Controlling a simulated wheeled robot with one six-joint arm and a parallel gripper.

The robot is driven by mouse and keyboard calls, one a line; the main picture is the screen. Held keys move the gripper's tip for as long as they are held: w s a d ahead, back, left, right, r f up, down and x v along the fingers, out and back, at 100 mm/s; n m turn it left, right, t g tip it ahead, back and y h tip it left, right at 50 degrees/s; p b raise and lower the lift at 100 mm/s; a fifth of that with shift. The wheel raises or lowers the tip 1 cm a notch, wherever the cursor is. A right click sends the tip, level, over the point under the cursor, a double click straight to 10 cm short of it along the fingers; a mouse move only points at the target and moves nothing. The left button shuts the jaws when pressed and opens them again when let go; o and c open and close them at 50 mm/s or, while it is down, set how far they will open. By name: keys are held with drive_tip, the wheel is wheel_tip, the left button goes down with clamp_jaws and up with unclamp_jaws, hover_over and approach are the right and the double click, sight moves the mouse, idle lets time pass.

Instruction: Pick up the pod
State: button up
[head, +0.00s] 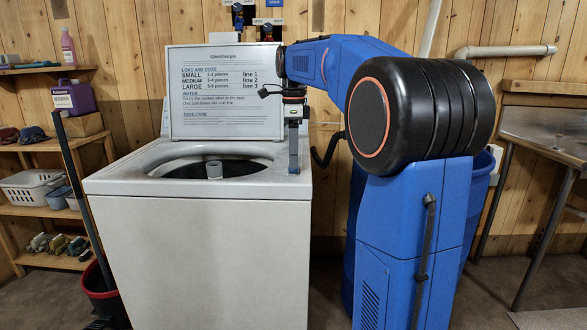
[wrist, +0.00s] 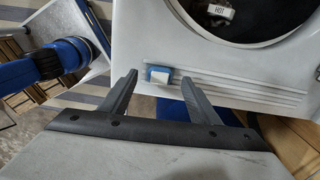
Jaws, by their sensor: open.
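The pod (wrist: 159,74), a small blue and white block, lies on the white top of the washer (head: 200,245), beside the ridged strip near the round opening. In the wrist view it shows between the tips of my two fingers, seemingly beyond them; I cannot tell the gap. My gripper (head: 294,168) points down over the right side of the washer top in the head view. It is open and empty. I cannot make out the pod in the head view.
The washer's open lid (head: 226,92) stands upright behind the opening, close to my arm. A white tagged part (wrist: 220,11) sits inside the opening. Shelves with a basket (head: 32,188) and a purple jug (head: 73,97) are at left. A metal sink table (head: 545,130) is at right.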

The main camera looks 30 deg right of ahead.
drive_tip(key=shift+f, duration=0.75)
drive_tip(key=c, duration=1.1)
drive_tip(key=shift+r, duration=0.1)
drive_tip(key=shift+c, duration=0.2)
